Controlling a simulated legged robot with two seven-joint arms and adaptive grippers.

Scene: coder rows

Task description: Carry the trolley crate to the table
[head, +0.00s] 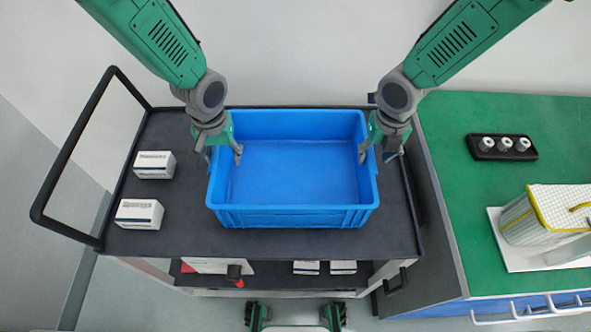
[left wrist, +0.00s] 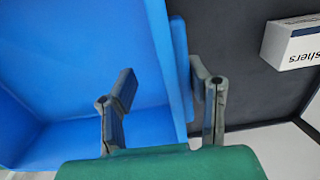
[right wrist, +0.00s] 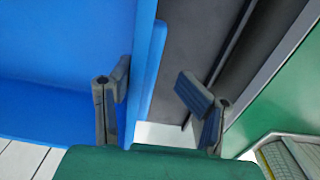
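The empty blue crate (head: 290,218) sits on the dark top of the trolley (head: 170,238). My left gripper (head: 220,150) is at the crate's left wall, one finger inside and one outside. In the left wrist view its fingers (left wrist: 165,100) stand apart around the wall. My right gripper (head: 381,150) straddles the right wall the same way. In the right wrist view its fingers (right wrist: 155,95) are apart, the inner one close to the wall and the outer one clear of it. The green-topped table (head: 460,220) stands to the right.
Two white boxes (head: 154,165) (head: 139,214) lie on the trolley left of the crate. A black handle (head: 68,155) rises at the trolley's left. The table bears a black holder (head: 502,147) and a yellow-edged basket (head: 545,215) at its right; its left part is bare.

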